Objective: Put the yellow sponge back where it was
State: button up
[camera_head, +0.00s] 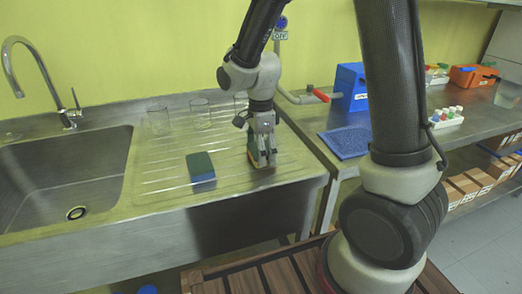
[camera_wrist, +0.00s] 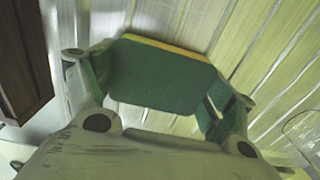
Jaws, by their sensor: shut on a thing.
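My gripper (camera_head: 264,158) points down at the right end of the ribbed steel drainboard (camera_head: 165,185). It is shut on the yellow sponge. In the wrist view the yellow sponge (camera_wrist: 160,75) shows a dark green face and a thin yellow edge between my fingers. In the head view my fingers hide most of it. It is at or close above the drainboard; I cannot tell if it touches.
A blue sponge with a dark green top (camera_head: 201,168) lies on the drainboard left of my gripper. Several clear glasses (camera_head: 200,114) stand behind it. The sink (camera_head: 65,180) is at left. A blue mat (camera_head: 347,141) and blue box (camera_head: 350,88) are on the right bench.

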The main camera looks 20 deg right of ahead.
jog(key=o, duration=1.1)
jog(key=shift+f, duration=0.1)
jog(key=shift+c, duration=0.2)
notch_tip(320, 180, up, 12)
jog(key=s+d+r+n+t, duration=0.2)
jog(key=s+d+r+n, duration=0.2)
jog(key=s+d+n, duration=0.3)
jog(key=s+d+r+n+t, duration=0.2)
jog(key=s+d+r+n, duration=0.1)
jog(key=s+d+n, duration=0.5)
jog(key=s+n, duration=0.3)
jog(key=s, duration=0.1)
jog(key=shift+r, duration=0.35)
